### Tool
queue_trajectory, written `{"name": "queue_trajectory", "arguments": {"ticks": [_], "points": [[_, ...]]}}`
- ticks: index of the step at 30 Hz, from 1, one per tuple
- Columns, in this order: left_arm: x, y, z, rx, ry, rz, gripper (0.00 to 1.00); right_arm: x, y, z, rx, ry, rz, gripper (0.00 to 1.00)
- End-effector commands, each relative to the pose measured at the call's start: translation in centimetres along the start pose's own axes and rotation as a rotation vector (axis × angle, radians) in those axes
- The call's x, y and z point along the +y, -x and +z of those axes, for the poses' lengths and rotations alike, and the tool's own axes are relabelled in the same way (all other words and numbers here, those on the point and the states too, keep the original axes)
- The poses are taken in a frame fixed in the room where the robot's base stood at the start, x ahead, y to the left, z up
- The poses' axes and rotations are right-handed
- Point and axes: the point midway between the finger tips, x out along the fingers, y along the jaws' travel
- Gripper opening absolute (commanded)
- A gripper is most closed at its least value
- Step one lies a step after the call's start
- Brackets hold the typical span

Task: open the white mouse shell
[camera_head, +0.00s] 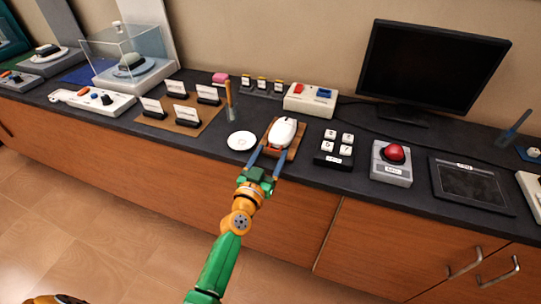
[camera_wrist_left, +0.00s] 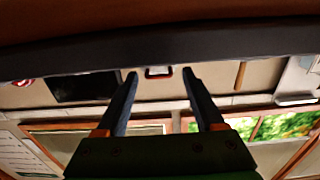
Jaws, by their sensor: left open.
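The white mouse (camera_head: 283,132) lies on a small brown board (camera_head: 296,146) near the front edge of the dark counter, its shell looking closed in the head view. My left gripper (camera_head: 270,153) is open, with its two dark fingers spread at the near end of the mouse and board. I cannot tell whether a finger touches the board or mouse. In the left wrist view the open fingers (camera_wrist_left: 160,74) show with nothing clear between them, and I cannot make out the mouse there. My right gripper is not in view.
A round white disc (camera_head: 241,140) lies left of the board. A block of white keys (camera_head: 338,145) and a red button box (camera_head: 391,163) stand to the right. A switch box (camera_head: 310,99) stands behind the mouse, and a monitor (camera_head: 433,68) at the back right.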

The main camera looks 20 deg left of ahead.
Motion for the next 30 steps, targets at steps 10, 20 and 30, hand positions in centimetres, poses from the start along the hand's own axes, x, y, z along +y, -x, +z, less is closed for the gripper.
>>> {"name": "queue_trajectory", "arguments": {"ticks": [10,20,30], "points": [[-0.05,0.03,0.0,0.0,-0.001,-0.001,0.0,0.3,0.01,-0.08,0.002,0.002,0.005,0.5],[-0.1,0.03,-0.02,0.001,-0.001,-0.002,0.0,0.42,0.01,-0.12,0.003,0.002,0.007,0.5],[-0.14,0.03,-0.05,0.002,-0.001,-0.004,0.0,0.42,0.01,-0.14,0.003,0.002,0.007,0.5]]}}
